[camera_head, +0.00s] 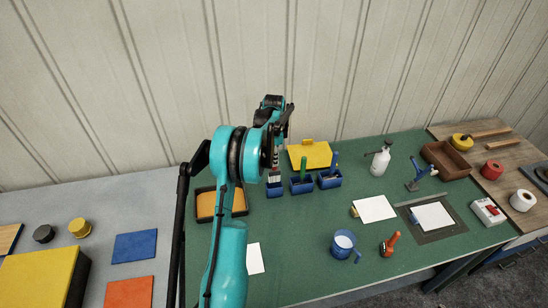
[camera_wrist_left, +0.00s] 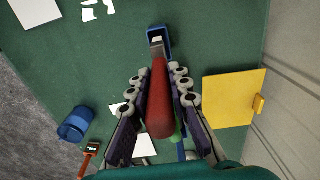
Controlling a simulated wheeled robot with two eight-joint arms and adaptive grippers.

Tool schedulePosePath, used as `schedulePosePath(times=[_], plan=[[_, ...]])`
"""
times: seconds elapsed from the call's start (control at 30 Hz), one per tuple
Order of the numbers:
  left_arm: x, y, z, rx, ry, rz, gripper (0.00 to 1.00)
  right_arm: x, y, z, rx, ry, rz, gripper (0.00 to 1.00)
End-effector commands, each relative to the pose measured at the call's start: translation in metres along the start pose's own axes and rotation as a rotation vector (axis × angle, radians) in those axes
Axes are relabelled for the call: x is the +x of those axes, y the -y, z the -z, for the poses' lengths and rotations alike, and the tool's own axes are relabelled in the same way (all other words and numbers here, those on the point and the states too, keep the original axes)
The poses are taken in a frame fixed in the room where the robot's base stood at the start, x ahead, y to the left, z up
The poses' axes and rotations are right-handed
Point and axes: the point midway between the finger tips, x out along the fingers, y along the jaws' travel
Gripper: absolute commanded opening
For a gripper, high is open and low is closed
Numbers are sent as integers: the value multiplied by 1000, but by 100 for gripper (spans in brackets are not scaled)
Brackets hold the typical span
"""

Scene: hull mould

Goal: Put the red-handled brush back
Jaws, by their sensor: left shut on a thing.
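My left gripper (camera_wrist_left: 158,85) is shut on the red-handled brush (camera_wrist_left: 160,105), its fingers on both sides of the red handle. In the head view this gripper (camera_head: 273,155) is high over the leftmost blue holder (camera_head: 274,190), and the brush's pale lower end shows just above or in the holder's mouth. I cannot tell how deep it is. In the wrist view the metal ferrule lines up with the blue holder (camera_wrist_left: 152,32). The middle holder (camera_head: 302,186) has a green-handled brush and the right one (camera_head: 329,180) a blue-handled tool. My right gripper is out of view.

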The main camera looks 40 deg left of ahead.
Motion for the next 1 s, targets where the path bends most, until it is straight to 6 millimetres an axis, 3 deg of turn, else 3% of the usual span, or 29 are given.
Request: schedulePosePath(times=[0.1, 0.5, 1.0], plan=[[20, 0, 0, 0, 0, 0, 0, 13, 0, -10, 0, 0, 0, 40], [67, 0, 0, 0, 0, 0, 0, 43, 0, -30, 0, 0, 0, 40], [74, 0, 0, 0, 0, 0, 0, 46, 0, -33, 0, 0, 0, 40]])
